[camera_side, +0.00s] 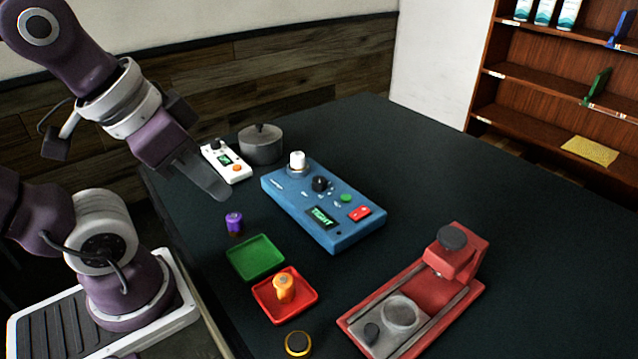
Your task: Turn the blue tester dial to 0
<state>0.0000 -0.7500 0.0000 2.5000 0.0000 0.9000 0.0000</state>
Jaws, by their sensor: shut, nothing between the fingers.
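The blue tester (347,225) lies on the dark table near the middle of the view. Its black dial (320,184) sits on the top face; the dial's exact setting is too small to read. A lit display (321,216) on the tester reads what looks like "TIGHT". A white capped piece (297,162) stands at the tester's far left corner. My gripper (222,196) is shut and empty, pointing down to the right, in the air left of the tester and apart from it.
A white meter (226,160) and a grey lidded pot (261,146) stand behind. A purple cylinder (234,222), a green tray (255,257), a red tray (263,298) holding an orange part (284,287), a black-gold knob (298,344) and a red machine (466,262) lie in front. The table's right side is clear.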

